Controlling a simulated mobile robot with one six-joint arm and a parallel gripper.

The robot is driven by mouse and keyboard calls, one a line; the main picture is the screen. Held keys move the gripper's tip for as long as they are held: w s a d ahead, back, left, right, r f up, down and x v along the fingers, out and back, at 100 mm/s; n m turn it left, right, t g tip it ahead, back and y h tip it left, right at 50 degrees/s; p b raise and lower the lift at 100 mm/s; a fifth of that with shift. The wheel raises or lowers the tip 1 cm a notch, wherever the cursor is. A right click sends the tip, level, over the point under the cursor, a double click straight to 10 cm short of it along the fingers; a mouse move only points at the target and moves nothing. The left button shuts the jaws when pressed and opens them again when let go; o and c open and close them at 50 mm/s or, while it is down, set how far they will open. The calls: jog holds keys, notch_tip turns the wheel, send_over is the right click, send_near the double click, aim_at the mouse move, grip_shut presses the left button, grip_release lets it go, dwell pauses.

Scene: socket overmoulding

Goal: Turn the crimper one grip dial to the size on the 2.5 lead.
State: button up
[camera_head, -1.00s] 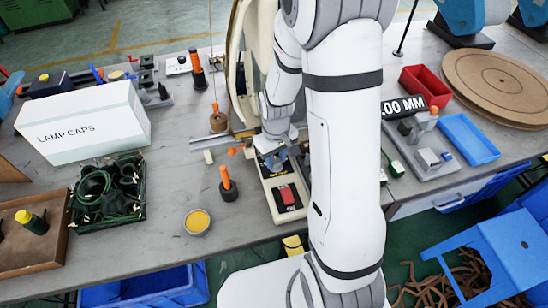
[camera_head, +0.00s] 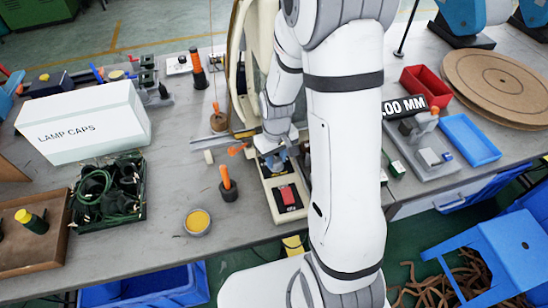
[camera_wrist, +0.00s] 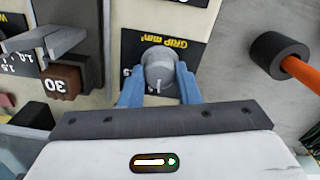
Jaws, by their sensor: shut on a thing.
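The grip dial (camera_wrist: 158,62) is a grey round knob with a pale pointer line, on a black plate reading "GRIP mm²" (camera_wrist: 178,45), upside down in the wrist view. The pointer line faces the gripper side; a number left of the dial is partly covered. My gripper (camera_wrist: 160,88) has its blue fingers shut on the dial, one on each side. In the head view my gripper (camera_head: 273,162) is at the far end of the beige crimper (camera_head: 268,196), which has a red button (camera_head: 287,195). I cannot pick out the 2.5 lead.
An orange-handled tool in a black holder (camera_head: 228,190) stands left of the crimper, near a yellow-filled tin (camera_head: 197,221). A box of lamp caps (camera_head: 85,122) and a crate of green cable (camera_head: 108,195) are farther left.

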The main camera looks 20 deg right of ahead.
aim_at(276, 160)
jog(key=shift+m, duration=0.4)
jog(key=m+b, duration=0.2)
jog(key=m, duration=0.3)
jog(key=shift+f, duration=0.1)
jog(key=m+b, duration=0.1)
jog(key=m, duration=0.4)
jog(key=shift+s+m, duration=0.1)
jog(key=shift+m, duration=0.2)
dwell(0.4)
jog(key=o, duration=1)
jog(key=shift+c, duration=0.2)
jog(key=shift+r, duration=0.2)
notch_tip(276, 160, up, 8)
jog(key=shift+f, duration=0.2)
